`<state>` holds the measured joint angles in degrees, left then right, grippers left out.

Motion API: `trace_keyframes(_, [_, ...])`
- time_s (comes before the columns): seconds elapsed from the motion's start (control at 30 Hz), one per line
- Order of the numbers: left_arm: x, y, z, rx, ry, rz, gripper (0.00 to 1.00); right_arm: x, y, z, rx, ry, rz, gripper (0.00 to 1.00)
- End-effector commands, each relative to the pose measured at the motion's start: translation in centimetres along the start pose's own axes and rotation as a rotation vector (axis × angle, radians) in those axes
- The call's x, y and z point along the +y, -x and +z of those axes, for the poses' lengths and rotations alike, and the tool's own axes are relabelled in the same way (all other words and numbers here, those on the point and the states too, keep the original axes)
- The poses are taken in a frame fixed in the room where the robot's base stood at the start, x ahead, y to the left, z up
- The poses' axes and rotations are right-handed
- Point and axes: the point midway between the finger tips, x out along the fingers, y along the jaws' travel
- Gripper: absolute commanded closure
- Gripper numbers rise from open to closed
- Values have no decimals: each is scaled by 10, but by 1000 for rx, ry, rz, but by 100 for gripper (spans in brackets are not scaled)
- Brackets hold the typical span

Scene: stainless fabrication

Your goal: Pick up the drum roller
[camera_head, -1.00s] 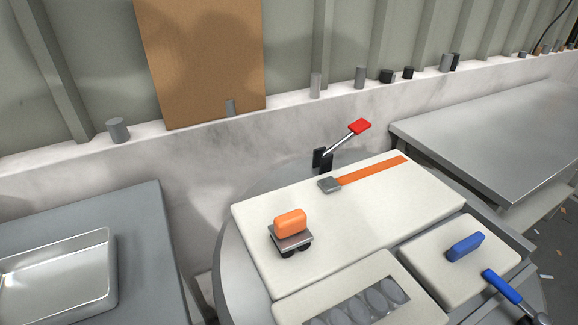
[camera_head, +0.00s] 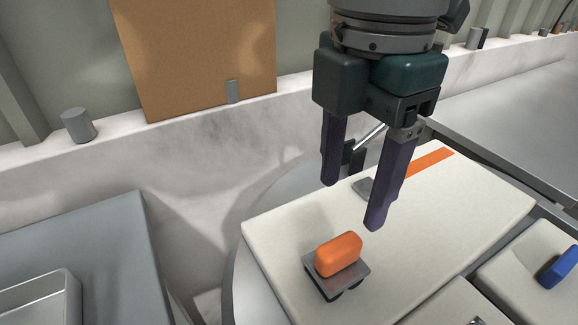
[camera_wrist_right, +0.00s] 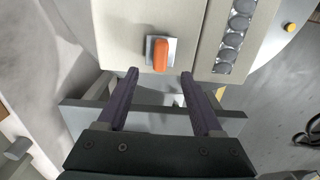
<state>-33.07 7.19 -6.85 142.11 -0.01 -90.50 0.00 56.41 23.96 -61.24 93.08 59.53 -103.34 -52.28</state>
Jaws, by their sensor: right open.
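The drum roller appears to be the piece with an orange grip (camera_head: 338,255) on a grey metal plate, with dark round parts under it. It sits upright on the front left part of the cream board (camera_head: 440,225). It also shows in the right wrist view (camera_wrist_right: 160,55), ahead of the gap between the fingertips. My right gripper (camera_head: 352,206) is open and empty, its purple fingers pointing down above the board. The fingers look apart from the orange grip. My left gripper is out of view.
Behind my right gripper are an orange strip (camera_head: 430,160) and a grey block (camera_head: 363,187). A blue-gripped piece (camera_head: 560,268) is at right. A metal tray (camera_head: 45,300) lies on the left table (camera_head: 100,240). A wall ledge runs behind.

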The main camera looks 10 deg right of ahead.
Motion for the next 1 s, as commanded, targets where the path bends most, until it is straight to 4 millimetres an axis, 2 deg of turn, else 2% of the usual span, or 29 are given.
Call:
trace_keyframes(0.2, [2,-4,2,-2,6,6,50,-1,-33,1,-1,1,-5,32])
trace_keyframes(0.37, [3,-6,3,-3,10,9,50,0,-47,0,-1,2,-3,32])
trace_keyframes(0.63, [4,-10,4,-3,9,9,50,0,-87,-1,-1,1,-2,32])
trace_keyframes(0.77, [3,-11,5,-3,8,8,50,0,-95,-1,-1,2,-1,32])
trace_keyframes(0.97, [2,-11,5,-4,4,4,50,1,-95,-1,-2,2,0,32])
trace_keyframes(1.0, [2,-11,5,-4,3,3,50,1,-95,-1,-2,2,0,37])
